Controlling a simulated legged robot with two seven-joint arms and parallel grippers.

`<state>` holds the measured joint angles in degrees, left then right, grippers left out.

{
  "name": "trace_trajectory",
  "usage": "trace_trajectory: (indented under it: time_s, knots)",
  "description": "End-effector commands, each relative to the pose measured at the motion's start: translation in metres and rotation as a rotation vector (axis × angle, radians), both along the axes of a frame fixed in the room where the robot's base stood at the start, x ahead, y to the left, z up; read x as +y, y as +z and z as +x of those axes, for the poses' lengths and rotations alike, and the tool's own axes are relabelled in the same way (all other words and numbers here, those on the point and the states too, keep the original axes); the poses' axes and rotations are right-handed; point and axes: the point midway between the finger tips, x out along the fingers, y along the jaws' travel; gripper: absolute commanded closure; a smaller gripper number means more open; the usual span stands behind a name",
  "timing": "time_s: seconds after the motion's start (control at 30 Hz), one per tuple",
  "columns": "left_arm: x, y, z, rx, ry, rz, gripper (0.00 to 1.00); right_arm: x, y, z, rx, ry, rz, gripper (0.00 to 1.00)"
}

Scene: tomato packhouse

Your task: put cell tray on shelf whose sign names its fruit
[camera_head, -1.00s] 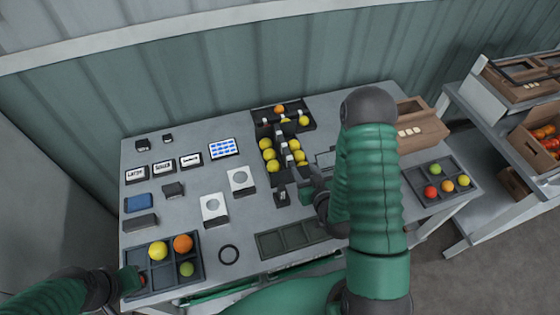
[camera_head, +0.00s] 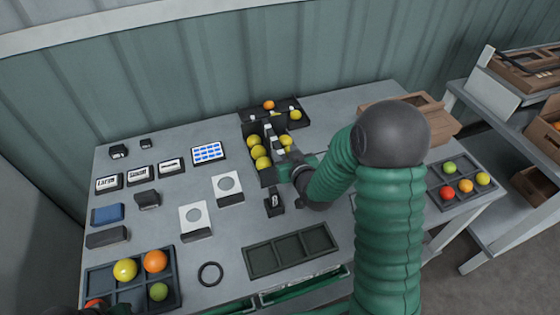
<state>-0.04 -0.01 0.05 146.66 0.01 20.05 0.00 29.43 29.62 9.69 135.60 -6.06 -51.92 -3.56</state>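A dark cell tray (camera_head: 266,180) with several yellow fruits stands at the table's middle, in front of a dark back tray (camera_head: 250,123) with orange and yellow fruits. My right gripper (camera_head: 276,138) is over the middle of the yellow-fruit tray, its pale fingers among the fruits. Its grip is unclear, and my arm hides the tray's right side. An empty three-cell tray (camera_head: 290,252) lies at the front. My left gripper is barely visible at the bottom left, beside a tray (camera_head: 172,302) of mixed fruits.
Label blocks (camera_head: 140,175), a blue-gridded panel (camera_head: 208,152), white blocks with round marks (camera_head: 228,188) and a black ring (camera_head: 210,274) occupy the left. A wooden crate (camera_head: 440,122) and mixed-fruit tray (camera_head: 436,196) stand right. Grey shelving (camera_head: 480,140) with crates is beyond.

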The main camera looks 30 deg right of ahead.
Motion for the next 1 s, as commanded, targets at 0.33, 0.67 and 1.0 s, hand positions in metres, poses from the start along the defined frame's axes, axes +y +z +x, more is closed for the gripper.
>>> trace_trajectory:
  time_s: [0.33, 0.67, 1.0]
  knots:
    - [0.001, -0.008, 0.0, 0.001, 0.002, 0.001, 1.0, -0.008, -0.012, 0.034, 0.0, 0.004, 0.001, 0.56]
    - [0.0, -0.008, 0.0, 0.001, 0.001, 0.0, 1.0, -0.008, -0.012, 0.034, -0.001, 0.004, 0.001, 0.88]
    - [0.001, -0.008, 0.0, 0.001, 0.002, 0.0, 1.0, -0.008, -0.011, 0.034, -0.003, 0.004, 0.001, 1.0]
